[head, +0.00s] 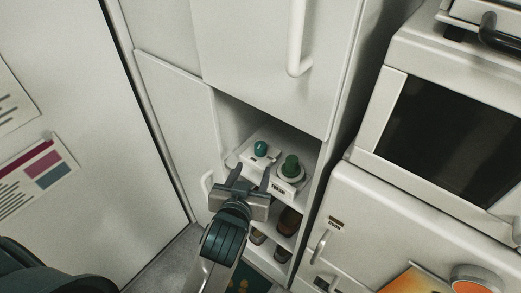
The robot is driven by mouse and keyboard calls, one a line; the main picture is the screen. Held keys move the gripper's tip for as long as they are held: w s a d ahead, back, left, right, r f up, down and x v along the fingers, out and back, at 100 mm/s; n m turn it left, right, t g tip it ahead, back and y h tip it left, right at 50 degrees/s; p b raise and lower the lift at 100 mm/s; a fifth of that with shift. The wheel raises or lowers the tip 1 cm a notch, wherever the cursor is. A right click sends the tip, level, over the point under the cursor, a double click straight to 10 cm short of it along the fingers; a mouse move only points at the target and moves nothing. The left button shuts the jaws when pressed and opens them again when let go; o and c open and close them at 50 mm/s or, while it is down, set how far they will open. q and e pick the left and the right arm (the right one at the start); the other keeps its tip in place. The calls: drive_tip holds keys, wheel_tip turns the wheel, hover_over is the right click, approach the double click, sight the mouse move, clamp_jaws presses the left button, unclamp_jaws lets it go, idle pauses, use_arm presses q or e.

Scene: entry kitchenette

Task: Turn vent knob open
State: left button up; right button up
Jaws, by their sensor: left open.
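Two knobs sit on a white panel (234,158) inside the open cabinet niche. One is a small teal knob (261,148) at the back left. The other is a larger green knob (291,167) on a round white base at the front right. My left gripper (252,174) is open and empty in front of the panel. Its fingers point toward the knobs, to the left of the green one and apart from it as far as I can tell. My right gripper is not in view.
Brown jars (289,221) stand on shelves below the panel. An upper cabinet door (270,60) with a white handle hangs above the niche. An oven with a dark window (453,130) is on the right. A white door (80,90) with posters is on the left.

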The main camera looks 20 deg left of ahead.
sight(260, 147)
use_arm(q)
drive_tip(key=shift+s+r+n+y, duration=0.1)
drive_tip(key=shift+s+n+y, duration=0.1)
drive_tip(key=shift+n+y, duration=0.2)
drive_tip(key=shift+g, duration=0.3)
drive_tip(key=p+x, duration=0.2)
drive_tip(key=x, duration=1.3)
drive_tip(key=shift+w+p, duration=0.3)
drive_tip(key=shift+p, duration=0.05)
drive_tip(key=shift+x, duration=0.95)
drive_tip(key=c, duration=1.1)
